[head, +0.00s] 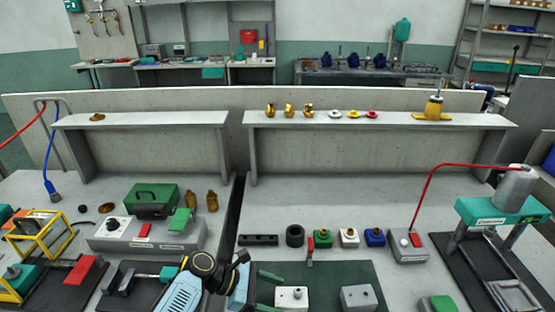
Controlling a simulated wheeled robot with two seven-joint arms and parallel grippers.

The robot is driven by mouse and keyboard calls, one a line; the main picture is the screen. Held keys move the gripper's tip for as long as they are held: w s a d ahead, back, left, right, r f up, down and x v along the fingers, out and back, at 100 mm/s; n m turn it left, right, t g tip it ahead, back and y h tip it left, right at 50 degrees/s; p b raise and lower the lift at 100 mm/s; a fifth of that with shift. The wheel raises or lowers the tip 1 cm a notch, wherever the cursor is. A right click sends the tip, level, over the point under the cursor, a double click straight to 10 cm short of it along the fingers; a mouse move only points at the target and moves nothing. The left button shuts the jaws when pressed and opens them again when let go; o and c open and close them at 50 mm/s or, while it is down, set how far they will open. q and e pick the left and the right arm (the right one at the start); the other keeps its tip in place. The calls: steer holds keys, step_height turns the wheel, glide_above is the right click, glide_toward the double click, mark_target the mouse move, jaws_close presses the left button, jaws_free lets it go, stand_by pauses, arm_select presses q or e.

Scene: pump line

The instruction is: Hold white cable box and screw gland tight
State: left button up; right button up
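A white box (291,298) with small dark spots on its top sits on the dark green mat (325,275) at the front. I cannot tell for sure which is the cable box, and a gland is too small to make out. My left gripper (270,292) is at the mat's left edge, just left of the front white box. My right gripper is not in view.
A light grey box (358,298) sits right of the white box. A teal press (502,208) is at right. A shelf (400,121) spans the back.

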mark_target(291, 301)
arm_select(q)
steer(key=shift+x, duration=2.1)
steer(key=shift+c, duration=0.3)
